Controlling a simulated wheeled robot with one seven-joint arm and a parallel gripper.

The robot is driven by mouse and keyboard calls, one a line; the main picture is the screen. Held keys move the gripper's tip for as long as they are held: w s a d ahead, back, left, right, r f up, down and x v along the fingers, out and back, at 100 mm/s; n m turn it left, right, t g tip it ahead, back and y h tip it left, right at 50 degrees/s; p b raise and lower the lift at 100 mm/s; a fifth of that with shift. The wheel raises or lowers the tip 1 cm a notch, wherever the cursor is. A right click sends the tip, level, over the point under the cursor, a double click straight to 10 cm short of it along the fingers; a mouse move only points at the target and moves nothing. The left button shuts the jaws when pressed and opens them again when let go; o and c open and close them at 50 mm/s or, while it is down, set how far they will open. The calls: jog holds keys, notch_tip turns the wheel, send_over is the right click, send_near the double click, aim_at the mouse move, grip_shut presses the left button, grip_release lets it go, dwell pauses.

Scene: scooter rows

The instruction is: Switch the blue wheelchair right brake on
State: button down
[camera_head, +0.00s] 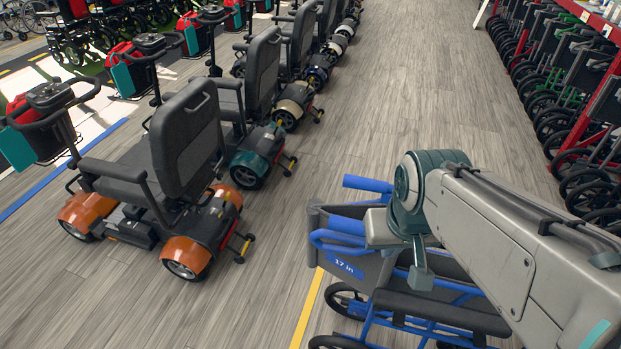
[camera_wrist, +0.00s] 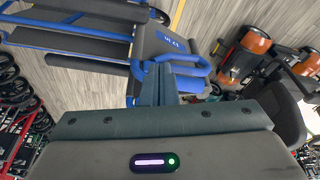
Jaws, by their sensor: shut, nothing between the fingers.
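The blue wheelchair (camera_head: 348,266) stands at the lower middle of the head view, with a dark back panel labelled "17 in", blue tubes and black wheels. It shows upside down in the wrist view (camera_wrist: 172,44). My gripper (camera_head: 421,278) points down over the wheelchair, in front of its seat area in the picture. In the wrist view its fingers (camera_wrist: 158,68) are together and empty, overlapping the wheelchair's back and blue tubes. I cannot tell whether they touch it. I cannot make out the right brake lever; my arm hides much of the wheelchair's right part.
An orange mobility scooter (camera_head: 190,150) stands to the left, with a row of scooters behind it. Folded walkers or chairs (camera_head: 575,130) line a red rack on the right. The wood-look floor (camera_head: 420,80) between is clear. A yellow line (camera_head: 308,305) runs beside the wheelchair.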

jog(key=shift+s, duration=0.15)
jog(key=w+a+f+n+g+y+b, duration=0.1)
jog(key=w+a+n, duration=0.4)
jog(key=w, duration=0.6)
jog(key=w+a+f+n+g+y+b, duration=0.1)
jog(key=w+a+n+g+y, duration=0.2)
jog(key=w+n, duration=0.4)
jog(key=w+a, duration=0.1)
jog(key=w, duration=0.3)
jog(key=shift+a, duration=0.4)
jog(key=shift+w, duration=0.1)
jog(key=s+d+x, duration=0.1)
jog(key=d+x, duration=0.1)
jog(key=x, duration=1)
jog(key=shift+s+f, duration=0.4)
jog(key=shift+f, duration=0.3)
jog(key=shift+d, duration=0.1)
